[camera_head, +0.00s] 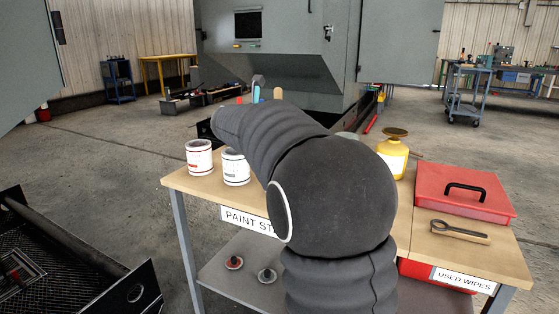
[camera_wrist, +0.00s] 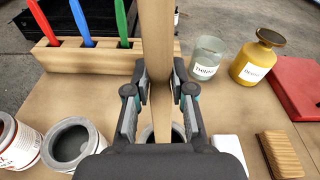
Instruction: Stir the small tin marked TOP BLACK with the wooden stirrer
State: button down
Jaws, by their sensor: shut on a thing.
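My gripper (camera_wrist: 160,78) is shut on the wooden stirrer (camera_wrist: 156,30), a flat pale stick held upright between the fingers in the wrist view. Its lower end is hidden by the gripper. A pale round rim (camera_wrist: 178,130) shows partly behind the fingers, below the stirrer; I cannot tell if the stirrer is inside it. Two white tins stand at the left: a red-marked tin (camera_head: 199,156) and an open tin with grey contents (camera_wrist: 70,145), also in the head view (camera_head: 236,168). No TOP BLACK marking is readable. In the head view my arm hides the gripper.
A wooden rack (camera_wrist: 85,57) holds red, blue and green handles at the back. A glass jar (camera_wrist: 206,58) and a yellow bottle (camera_wrist: 253,62) stand right of the stirrer. A brush (camera_wrist: 280,155) lies at front right. A red box (camera_head: 465,190) sits on the bench's right.

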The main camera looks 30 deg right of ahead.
aim_at(277, 93)
jog(key=shift+w+d+r, duration=0.1)
jog(key=shift+w+r, duration=0.1)
jog(key=shift+r, duration=0.85)
jog(key=shift+w+d+r, duration=0.1)
jog(key=shift+w+r, duration=0.1)
jog(key=shift+r, duration=0.8)
jog(key=shift+w+d+r, duration=0.1)
jog(key=shift+w+r, duration=0.1)
jog(key=shift+r, duration=0.85)
jog(key=shift+r, duration=2.5)
